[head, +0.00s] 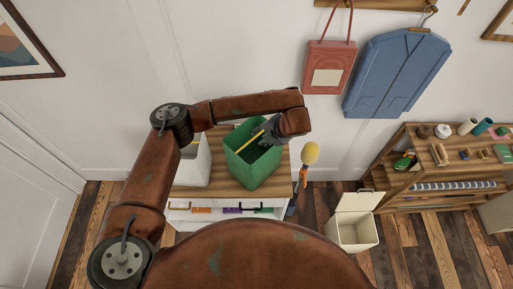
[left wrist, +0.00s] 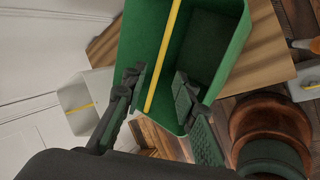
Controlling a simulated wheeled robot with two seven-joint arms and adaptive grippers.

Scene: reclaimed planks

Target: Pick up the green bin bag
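The green bin bag (head: 258,168) looks like an open green box-shaped bin with a yellow bar (left wrist: 165,50) across its mouth. It stands on a wooden-topped cabinet in the head view and fills the top middle of the left wrist view (left wrist: 225,70). My left gripper (head: 270,136) is over its mouth at the right side. In the left wrist view the two fingers (left wrist: 158,88) are apart, with the yellow bar showing between them. I cannot tell if they touch it. My arm hides part of the area behind the bin. My right gripper is not in view.
A white bin (head: 193,168), also with a yellow bar, stands left of the green one on the wooden cabinet top (head: 220,176). A yellow-headed brush (head: 310,153) is at the right. A lidded cream bin (head: 354,230) stands on the floor, near a shelf (head: 440,205).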

